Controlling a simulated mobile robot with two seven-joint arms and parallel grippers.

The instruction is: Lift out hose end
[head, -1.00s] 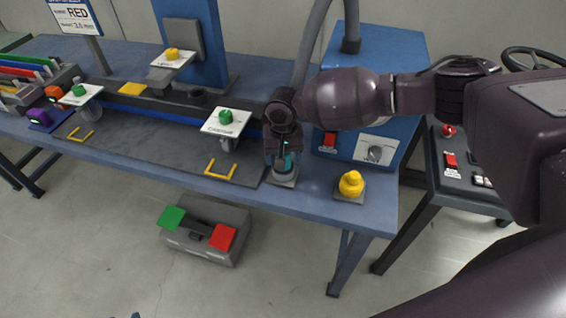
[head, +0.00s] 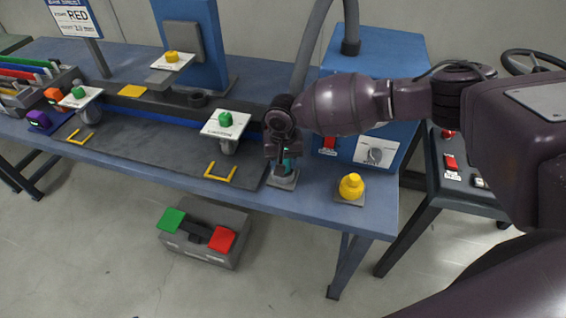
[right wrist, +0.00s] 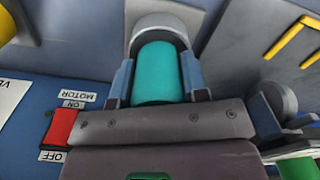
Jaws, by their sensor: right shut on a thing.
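The teal hose end (head: 287,165) stands upright at its grey holder (head: 283,180) near the front edge of the blue workbench. My right gripper (head: 281,157) is around it from above, mostly covering it. In the right wrist view the teal hose end (right wrist: 162,72) lies between both fingers, which are shut on it. The round grey holder (right wrist: 160,25) shows just beyond it. Whether the hose end has risen from the holder I cannot tell. My left gripper is not in view.
A blue machine (head: 405,55) with a red switch (head: 329,142) stands right behind my gripper; a grey hose (head: 313,48) rises beside it. A yellow knob (head: 351,186) is to the right, a green-topped station (head: 226,122) to the left. A pedal box (head: 207,252) lies on the floor.

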